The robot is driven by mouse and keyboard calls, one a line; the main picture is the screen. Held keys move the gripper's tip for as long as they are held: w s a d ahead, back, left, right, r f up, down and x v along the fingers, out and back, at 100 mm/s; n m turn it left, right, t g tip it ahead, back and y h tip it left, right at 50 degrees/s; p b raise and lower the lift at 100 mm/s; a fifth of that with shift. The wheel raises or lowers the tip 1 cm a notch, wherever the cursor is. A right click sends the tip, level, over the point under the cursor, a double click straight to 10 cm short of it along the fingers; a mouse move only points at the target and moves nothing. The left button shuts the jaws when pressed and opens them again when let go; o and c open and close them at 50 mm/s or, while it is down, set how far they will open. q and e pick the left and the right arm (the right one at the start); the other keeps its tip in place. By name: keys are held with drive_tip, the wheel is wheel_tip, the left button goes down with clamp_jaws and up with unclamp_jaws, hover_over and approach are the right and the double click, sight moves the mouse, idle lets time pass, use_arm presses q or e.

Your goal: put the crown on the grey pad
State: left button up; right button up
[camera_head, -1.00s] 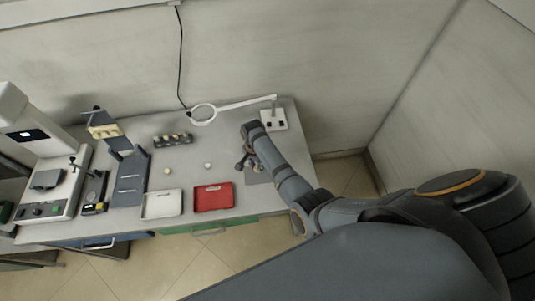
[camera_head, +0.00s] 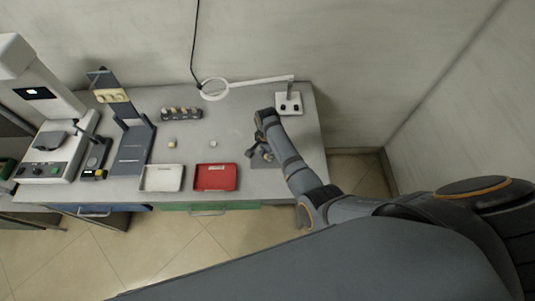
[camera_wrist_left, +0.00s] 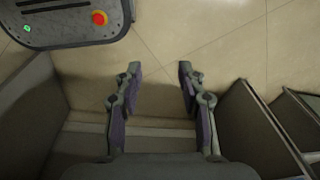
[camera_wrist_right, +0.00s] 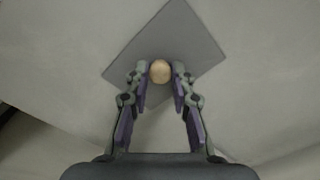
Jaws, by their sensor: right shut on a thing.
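The crown (camera_wrist_right: 160,71) is a small rounded beige piece in the right wrist view. My right gripper (camera_wrist_right: 160,75) is shut on it, with a fingertip on each side. The grey pad (camera_wrist_right: 184,38) lies behind and beneath it in that view; I cannot tell whether the crown touches it. In the head view my right gripper (camera_head: 259,153) is over the pad (camera_head: 257,164), which the arm partly covers, and the crown cannot be made out there. My left gripper (camera_wrist_left: 159,72) is open and empty above the floor in the left wrist view.
A red tray (camera_head: 216,187) and a white tray (camera_head: 162,188) lie along the bench front. Two small pieces, one yellowish (camera_head: 172,144) and one whitish (camera_head: 213,143), stand behind them. A dark rack (camera_head: 181,116) and a magnifier lamp (camera_head: 288,106) are at the back.

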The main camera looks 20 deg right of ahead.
drive_tip(key=shift+f, duration=0.35)
drive_tip(key=o, duration=0.6)
drive_tip(key=shift+o, duration=1.1)
drive_tip(key=shift+d, duration=0.1)
drive_tip(key=shift+r, duration=0.2)
wheel_tip(320, 180, up, 7)
drive_tip(key=p, duration=0.7)
drive_tip(key=shift+w, duration=0.1)
use_arm(q)
wheel_tip(320, 180, up, 8)
drive_tip(key=s, duration=0.2)
drive_tip(key=shift+a+f+p, duration=0.2)
drive_tip(key=shift+a+p, duration=0.2)
drive_tip(key=shift+p, duration=0.05)
use_arm(e)
drive_tip(key=shift+r, duration=2.65)
